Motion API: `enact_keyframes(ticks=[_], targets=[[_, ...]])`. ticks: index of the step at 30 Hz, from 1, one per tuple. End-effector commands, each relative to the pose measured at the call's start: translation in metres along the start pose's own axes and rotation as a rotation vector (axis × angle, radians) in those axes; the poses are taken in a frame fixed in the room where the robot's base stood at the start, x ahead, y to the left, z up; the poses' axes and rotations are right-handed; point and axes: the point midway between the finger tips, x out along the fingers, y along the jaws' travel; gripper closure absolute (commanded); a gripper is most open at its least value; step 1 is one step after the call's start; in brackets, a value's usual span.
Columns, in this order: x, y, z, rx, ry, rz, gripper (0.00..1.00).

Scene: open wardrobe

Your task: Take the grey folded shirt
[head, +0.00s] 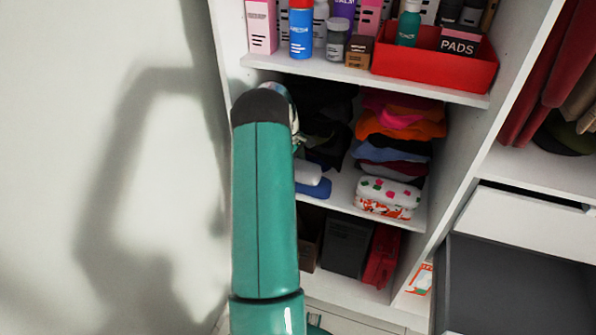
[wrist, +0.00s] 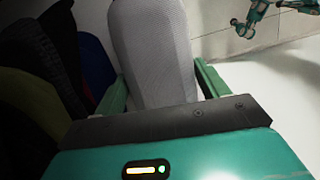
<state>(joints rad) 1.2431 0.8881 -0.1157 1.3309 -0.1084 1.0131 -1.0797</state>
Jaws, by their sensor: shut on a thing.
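The grey folded shirt (wrist: 152,45) fills the top middle of the wrist view, a smooth pale grey roll with a fine weave. My gripper (wrist: 160,78) has its two green fingers on either side of the shirt and is shut on it. In the head view, a pale grey end (head: 308,172), seemingly the same shirt, shows just right of my arm, above a blue folded piece on the middle shelf. My arm hides the gripper and most of the shirt there.
Dark clothes and a bright folded stack (head: 400,125) lie on the middle shelf with a patterned pouch (head: 388,197). Above is a shelf of bottles and a red bin (head: 430,70). Boxes stand below. The wardrobe's left side panel is close to my arm.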

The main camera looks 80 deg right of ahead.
Motion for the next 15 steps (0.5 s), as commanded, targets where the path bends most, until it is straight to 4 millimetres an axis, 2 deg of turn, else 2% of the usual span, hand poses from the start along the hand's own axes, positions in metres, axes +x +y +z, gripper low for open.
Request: enact_keyframes(ticks=[15], targets=[[-0.038, 0.001, 0.007, 0.001, 0.001, 0.003, 0.39]])
